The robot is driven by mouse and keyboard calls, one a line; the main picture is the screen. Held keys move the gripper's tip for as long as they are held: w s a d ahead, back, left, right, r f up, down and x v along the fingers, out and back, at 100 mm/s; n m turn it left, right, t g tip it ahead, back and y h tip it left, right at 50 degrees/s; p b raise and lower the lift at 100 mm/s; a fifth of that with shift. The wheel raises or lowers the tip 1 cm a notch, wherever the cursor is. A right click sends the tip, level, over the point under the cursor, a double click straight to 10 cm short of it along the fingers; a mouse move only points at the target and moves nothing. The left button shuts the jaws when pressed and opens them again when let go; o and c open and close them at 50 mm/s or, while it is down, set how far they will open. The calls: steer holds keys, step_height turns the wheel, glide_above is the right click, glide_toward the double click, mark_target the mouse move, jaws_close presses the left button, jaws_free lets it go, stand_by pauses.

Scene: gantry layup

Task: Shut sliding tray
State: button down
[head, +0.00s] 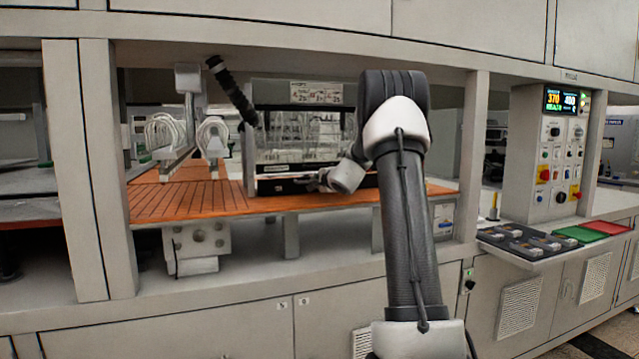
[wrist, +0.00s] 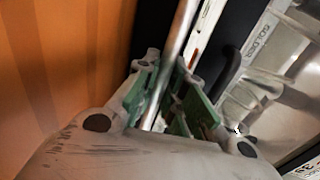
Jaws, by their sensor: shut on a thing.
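A clear-fronted box (head: 297,135) stands on the orange slatted deck, with a dark, low tray front (head: 275,186) along its bottom edge. My gripper (head: 308,183) reaches in from the right to this front. In the wrist view, the green-padded fingers of my gripper (wrist: 170,85) are shut around a silver bar (wrist: 182,30), which passes between them. The bar runs along the front, beside a dark edge. My arm hides the right end of the box, and how far the tray stands out cannot be told.
The orange deck (head: 190,201) is clear in front of the box. White coiled hoses (head: 211,135) on a bracket and a slanted black cable (head: 230,88) are to the left. A control panel (head: 552,150) and a shelf (head: 510,251) with dark blocks are to the right.

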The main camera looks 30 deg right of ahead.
steer(key=shift+w+r, duration=0.1)
steer(key=shift+r, duration=0.05)
steer(key=c, duration=1.5)
jaws_free()
steer(key=shift+w, duration=0.1)
steer(key=v, duration=1.2)
